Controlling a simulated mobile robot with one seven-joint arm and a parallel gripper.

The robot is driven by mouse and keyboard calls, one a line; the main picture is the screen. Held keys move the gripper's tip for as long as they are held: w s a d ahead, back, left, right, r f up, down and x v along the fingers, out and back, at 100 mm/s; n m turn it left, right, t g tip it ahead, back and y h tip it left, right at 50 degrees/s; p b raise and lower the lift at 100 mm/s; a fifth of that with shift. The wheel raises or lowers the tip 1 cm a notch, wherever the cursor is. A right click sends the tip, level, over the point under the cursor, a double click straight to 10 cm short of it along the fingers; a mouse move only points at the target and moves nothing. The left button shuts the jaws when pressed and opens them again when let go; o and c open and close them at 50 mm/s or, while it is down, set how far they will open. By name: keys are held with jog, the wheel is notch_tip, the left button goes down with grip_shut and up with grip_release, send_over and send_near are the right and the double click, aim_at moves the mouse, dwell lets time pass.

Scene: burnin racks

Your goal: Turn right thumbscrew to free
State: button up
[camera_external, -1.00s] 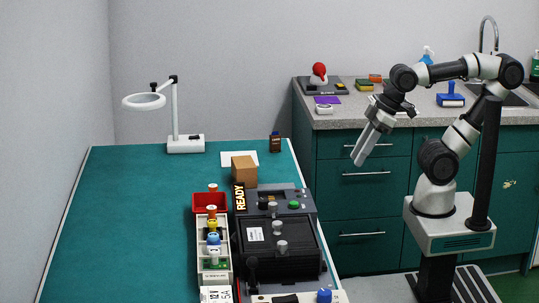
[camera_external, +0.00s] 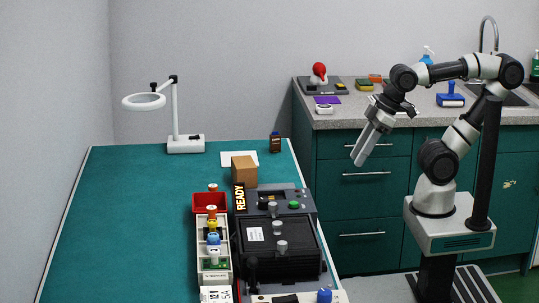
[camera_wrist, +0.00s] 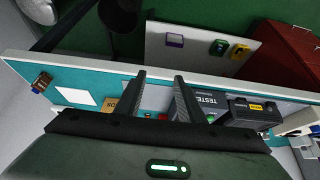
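A black tester unit (camera_external: 262,262) stands at the table's right edge. Several small grey knobs show on and around it, among them a far knob (camera_external: 273,209), a middle knob (camera_external: 277,228) and a near knob (camera_external: 281,248). I cannot tell which is the right thumbscrew. My gripper (camera_external: 359,158) hangs in the air to the right of the table, well apart from the unit, pointing down and left. In the wrist view, its two fingers (camera_wrist: 159,78) stand apart with nothing held. They partly cover the equipment there, including a grey panel marked TESTE (camera_wrist: 208,99).
A red bin (camera_external: 208,203), a white rack of coloured parts (camera_external: 202,262) and a cardboard box (camera_external: 244,171) stand around the unit. A ring lamp (camera_external: 185,145) is at the back. The table's left half is clear. A counter (camera_external: 390,118) lies behind my arm.

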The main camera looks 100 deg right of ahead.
jog(key=w+a+r+g+p, duration=0.1)
jog(key=w+a+r+p, duration=0.3)
jog(key=w+r+p, duration=0.55)
notch_tip(320, 180, up, 7)
jog(key=m+g+p, duration=0.3)
jog(key=g+p, duration=0.2)
jog(key=p, duration=1)
send_over(273, 203)
notch_tip(273, 203, down, 17)
jog(key=shift+a, duration=0.1)
grip_shut()
